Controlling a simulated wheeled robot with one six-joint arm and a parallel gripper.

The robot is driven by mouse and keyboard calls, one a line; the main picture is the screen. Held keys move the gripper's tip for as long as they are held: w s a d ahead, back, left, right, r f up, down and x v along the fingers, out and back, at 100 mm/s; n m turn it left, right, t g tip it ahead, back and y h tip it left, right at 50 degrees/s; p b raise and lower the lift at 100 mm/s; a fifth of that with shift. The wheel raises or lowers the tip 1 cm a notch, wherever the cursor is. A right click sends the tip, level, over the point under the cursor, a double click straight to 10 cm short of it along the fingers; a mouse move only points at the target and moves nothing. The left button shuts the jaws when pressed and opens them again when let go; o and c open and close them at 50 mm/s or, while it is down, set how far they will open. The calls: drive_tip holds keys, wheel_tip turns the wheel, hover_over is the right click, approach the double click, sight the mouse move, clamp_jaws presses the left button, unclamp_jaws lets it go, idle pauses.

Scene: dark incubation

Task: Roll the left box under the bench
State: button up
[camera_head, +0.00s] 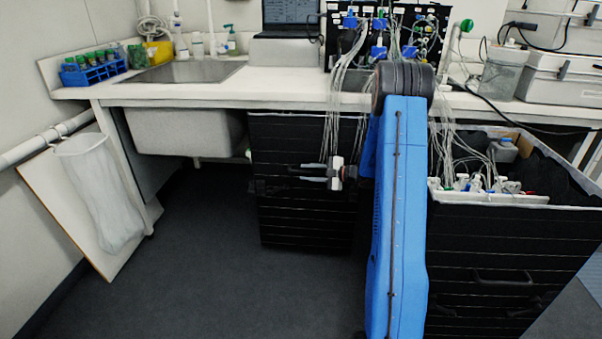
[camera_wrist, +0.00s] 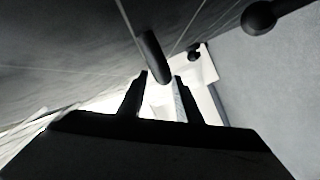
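The left box (camera_head: 300,220) is a black box with thin pale horizontal lines, standing on the floor at the bench's front edge. How far it reaches under the bench (camera_head: 290,97) cannot be told. My gripper (camera_head: 292,173) is in front of its upper face, fingers pointing left. In the wrist view, my gripper (camera_wrist: 160,78) has its two fingers apart with nothing between them. A dark rounded bar (camera_wrist: 155,57), possibly a handle, is just beyond the fingertips. The dark lined surface (camera_wrist: 70,60) beside it looks like the box's face. Contact cannot be told.
A right black box (camera_head: 500,255), open and full of tubing and bottles, stands out from the bench. The sink basin (camera_head: 185,132) hangs left of the left box. A leaning board (camera_head: 60,205) with a clear bag (camera_head: 100,195) is at far left. The floor (camera_head: 200,265) between is clear.

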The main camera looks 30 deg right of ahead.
drive_tip(key=shift+x, duration=1.7)
clamp_jaws()
drive_tip(key=w+d, duration=0.1)
drive_tip(key=w, duration=0.1)
drive_tip(key=w+d, duration=0.1)
drive_tip(key=w, duration=0.1)
drive_tip(key=shift+w+d, duration=0.1)
drive_tip(key=shift+d, duration=0.25)
unclamp_jaws()
drive_tip(key=v, duration=0.7)
drive_tip(key=shift+s, duration=0.25)
